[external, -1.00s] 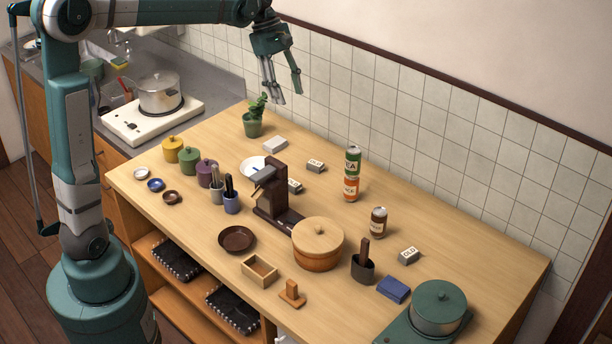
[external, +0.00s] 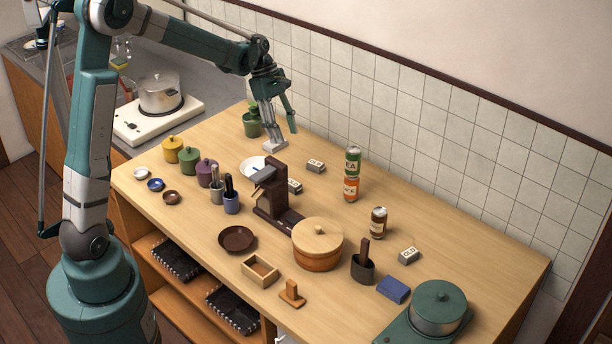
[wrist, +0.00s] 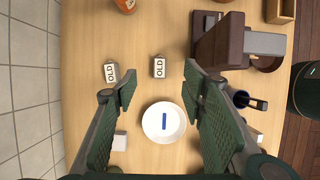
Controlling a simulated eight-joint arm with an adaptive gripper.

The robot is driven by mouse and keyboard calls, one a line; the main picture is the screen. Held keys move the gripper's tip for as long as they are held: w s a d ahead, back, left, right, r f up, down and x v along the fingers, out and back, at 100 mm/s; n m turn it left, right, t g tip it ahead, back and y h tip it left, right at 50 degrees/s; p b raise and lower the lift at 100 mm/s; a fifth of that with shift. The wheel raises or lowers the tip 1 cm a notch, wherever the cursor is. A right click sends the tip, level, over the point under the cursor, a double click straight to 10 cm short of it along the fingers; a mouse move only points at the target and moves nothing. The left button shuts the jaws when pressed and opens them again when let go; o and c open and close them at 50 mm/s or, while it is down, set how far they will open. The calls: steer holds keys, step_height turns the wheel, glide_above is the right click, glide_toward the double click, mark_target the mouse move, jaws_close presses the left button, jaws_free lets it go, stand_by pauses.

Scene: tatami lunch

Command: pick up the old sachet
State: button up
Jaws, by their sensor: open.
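Several small grey-white sachets marked OLD lie on the wooden table. One (external: 315,166) lies right of the white plate, a second (external: 295,187) lies beside the dark coffee grinder, and a third (external: 409,256) lies at the right. In the wrist view one OLD sachet (wrist: 159,67) shows between and beyond the fingertips, and another (wrist: 111,73) lies just beyond the left fingertip. My gripper (external: 281,138) is open and empty, pointing down above the table's back left part. Its spread fingers (wrist: 160,86) also show in the wrist view.
A plain white block (external: 273,147) lies near my gripper's fingers. The white plate (wrist: 149,121), with a blue strip on it, lies between my fingers in the wrist view.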

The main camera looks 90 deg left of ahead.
glide_toward(292, 183)
steer(key=shift+w+f, duration=0.2)
steer(key=shift+f, duration=0.35)
steer(key=shift+x, duration=1.25)
steer(key=shift+x, duration=2.6)
steer(key=shift+d, duration=0.1)
steer(key=c, duration=0.8)
